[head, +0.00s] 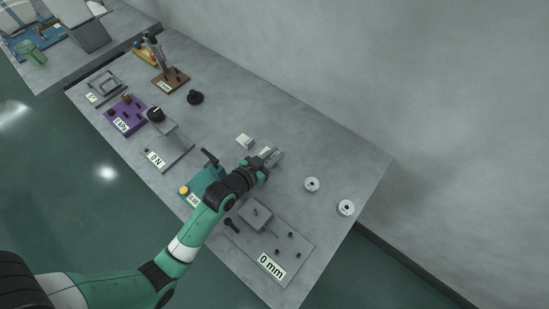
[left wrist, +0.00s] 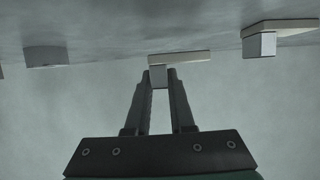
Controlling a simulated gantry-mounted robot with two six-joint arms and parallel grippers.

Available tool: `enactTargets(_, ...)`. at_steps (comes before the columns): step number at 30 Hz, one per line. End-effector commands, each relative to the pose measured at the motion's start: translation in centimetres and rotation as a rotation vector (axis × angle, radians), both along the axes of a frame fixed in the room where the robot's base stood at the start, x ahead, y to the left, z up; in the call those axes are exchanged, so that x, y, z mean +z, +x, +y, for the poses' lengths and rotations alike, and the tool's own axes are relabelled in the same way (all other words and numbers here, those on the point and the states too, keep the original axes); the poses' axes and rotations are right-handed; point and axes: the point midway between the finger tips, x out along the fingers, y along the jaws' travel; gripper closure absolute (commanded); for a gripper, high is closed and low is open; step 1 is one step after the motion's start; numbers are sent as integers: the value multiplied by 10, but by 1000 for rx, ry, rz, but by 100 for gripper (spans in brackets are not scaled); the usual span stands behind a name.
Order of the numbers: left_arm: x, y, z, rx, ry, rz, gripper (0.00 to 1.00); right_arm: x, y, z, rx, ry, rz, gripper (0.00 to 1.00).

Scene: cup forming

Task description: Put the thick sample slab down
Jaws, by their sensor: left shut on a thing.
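My left gripper (head: 272,156) is over the table's middle, near its back edge. It is shut on a small pale slab, taken as the thick sample slab (head: 265,151). In the left wrist view the fingers (left wrist: 159,75) close on a small block under the pale slab (left wrist: 185,57). Whether the slab touches the table cannot be told. Another pale slab (head: 245,141) lies on the table just left of the gripper; a slab with a block also shows in the left wrist view (left wrist: 280,30). My right gripper is not in view.
Two white discs (head: 312,184) (head: 346,207) lie to the right. A grey plate labelled 0 mm (head: 290,258) is at the front right, a teal device (head: 205,184) beside my arm. The back right table is clear.

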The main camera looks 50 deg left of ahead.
Motion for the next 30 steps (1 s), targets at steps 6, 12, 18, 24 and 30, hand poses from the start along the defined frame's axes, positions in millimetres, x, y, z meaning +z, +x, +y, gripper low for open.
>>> enactTargets(6, -9, 0, 0, 0, 1, -1, 100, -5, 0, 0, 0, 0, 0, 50)
enactTargets(12, -13, 0, 0, 0, 1, 0, 100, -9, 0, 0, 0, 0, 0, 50)
enactTargets(18, -19, 0, 0, 0, 1, -1, 100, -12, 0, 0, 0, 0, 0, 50)
enactTargets(24, -23, -1, 0, -1, 1, 3, 75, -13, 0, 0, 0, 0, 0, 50)
enactTargets(30, -25, -1, 0, 0, 1, 8, 49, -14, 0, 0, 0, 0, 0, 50)
